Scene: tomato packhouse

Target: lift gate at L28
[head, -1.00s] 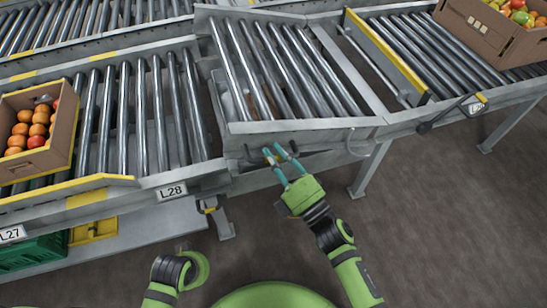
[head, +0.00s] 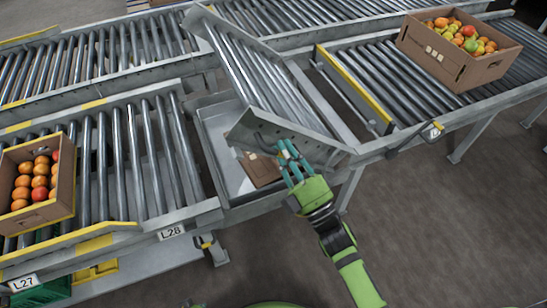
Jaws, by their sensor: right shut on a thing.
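The lift gate (head: 262,82) is a section of rollers in a grey metal frame, tilted up with its left end raised above the conveyor line. The label L28 (head: 171,232) is on the conveyor rail to its left. My right gripper (head: 287,155) is shut on the gate's handle at the near front edge; the fingers hide most of the handle. Under the raised gate a grey tray-like opening (head: 215,135) shows, with a flat brown piece of cardboard (head: 262,170) in it. My left gripper is not in view.
A box of orange and red tomatoes (head: 62,205) sits on the left rollers. A box of mixed tomatoes (head: 470,65) stands on the right rollers (head: 385,85). A label L27 (head: 24,282) is lower left. The floor (head: 450,230) at right is clear.

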